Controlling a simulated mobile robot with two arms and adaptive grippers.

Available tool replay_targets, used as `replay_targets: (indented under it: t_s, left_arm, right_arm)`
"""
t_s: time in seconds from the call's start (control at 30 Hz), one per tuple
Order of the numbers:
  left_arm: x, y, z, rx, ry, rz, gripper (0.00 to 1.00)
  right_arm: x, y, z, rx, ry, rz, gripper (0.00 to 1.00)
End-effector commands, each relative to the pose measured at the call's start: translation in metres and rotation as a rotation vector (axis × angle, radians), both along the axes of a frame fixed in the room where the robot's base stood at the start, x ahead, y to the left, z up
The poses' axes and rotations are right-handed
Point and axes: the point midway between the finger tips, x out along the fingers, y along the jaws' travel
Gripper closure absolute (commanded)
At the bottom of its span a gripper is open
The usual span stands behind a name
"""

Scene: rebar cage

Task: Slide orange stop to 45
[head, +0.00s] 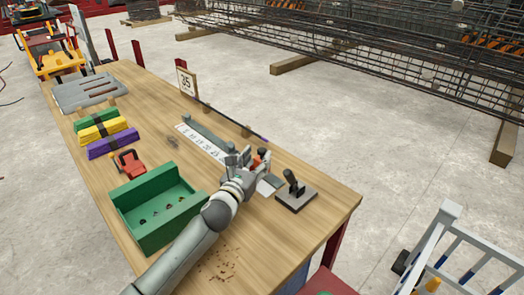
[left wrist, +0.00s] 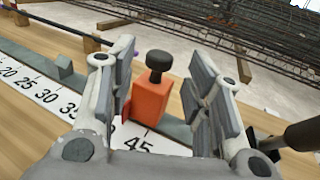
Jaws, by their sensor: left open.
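The orange stop (left wrist: 152,100) is a small upright block with a black knob (left wrist: 159,61) on top. It sits on the grey rail beside the white number scale (left wrist: 45,97), close to the printed 45 (left wrist: 138,146). A red pointer juts from its left side; its exact reading is hard to tell. My left gripper (left wrist: 150,103) is open, with one finger on each side of the stop; I cannot tell whether either touches it. In the head view my left gripper (head: 252,162) is over the rail's near end and mostly hides the stop. My right gripper is not in view.
A black-handled device (head: 294,190) stands on the table just right of my left gripper. A green bin (head: 154,212), a red clamp (head: 128,162) and coloured bundles (head: 104,132) lie left. A sign reading 35 (head: 186,82) stands behind, by a thin bar (head: 232,120).

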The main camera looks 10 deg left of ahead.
Motion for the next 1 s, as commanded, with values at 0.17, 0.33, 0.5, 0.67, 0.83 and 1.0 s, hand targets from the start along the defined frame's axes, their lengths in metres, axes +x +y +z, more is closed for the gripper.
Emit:
replay_targets:
  t_s: [0.17,0.33,0.5,0.67,0.83,1.0]
  left_arm:
    - [0.025,-0.005,0.001,-0.004,0.0,0.001,0.54]
    - [0.039,-0.007,0.0,-0.002,0.0,0.001,0.54]
    - [0.045,-0.009,0.0,-0.001,0.0,0.001,0.54]
    - [0.046,-0.009,0.0,-0.001,0.001,0.001,0.54]
    - [0.046,-0.009,0.0,-0.001,0.0,0.001,0.6]
    - [0.045,-0.009,0.0,-0.001,0.0,0.001,0.82]
  right_arm:
    - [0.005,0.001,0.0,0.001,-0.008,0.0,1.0]
    - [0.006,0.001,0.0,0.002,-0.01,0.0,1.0]
    - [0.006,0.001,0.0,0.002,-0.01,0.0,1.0]
    - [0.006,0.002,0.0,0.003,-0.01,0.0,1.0]
    - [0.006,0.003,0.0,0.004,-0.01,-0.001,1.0]
    - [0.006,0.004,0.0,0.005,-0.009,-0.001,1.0]
